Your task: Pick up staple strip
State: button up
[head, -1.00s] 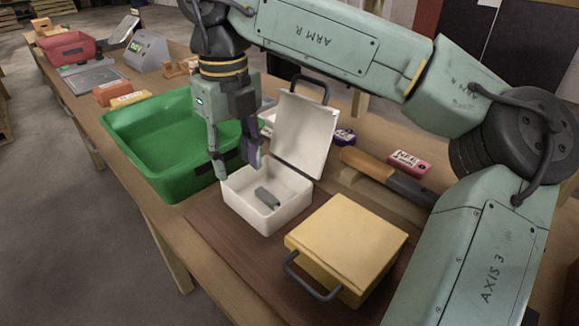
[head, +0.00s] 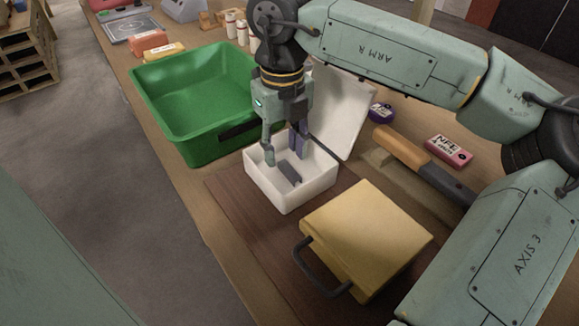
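The staple strip (head: 289,172) is a small dark grey bar lying on the floor of an open white box (head: 284,202). The box's white lid (head: 342,110) stands raised at its back right. My gripper (head: 285,158) points down into the box, with one fingertip to the left of the strip and the other behind it to the right. The fingers are apart and hold nothing that I can see. Whether a fingertip touches the strip is too small to tell.
A green bin (head: 192,107) stands left of the box. A closed yellow case (head: 366,240) with a dark handle is in front on the right. A wooden-handled tool (head: 402,148), a pink box (head: 448,151) and a purple item (head: 381,113) lie to the right.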

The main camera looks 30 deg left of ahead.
aim_at(289, 172)
jog(key=shift+f, duration=1.4)
jog(key=shift+c, duration=0.4)
grip_shut()
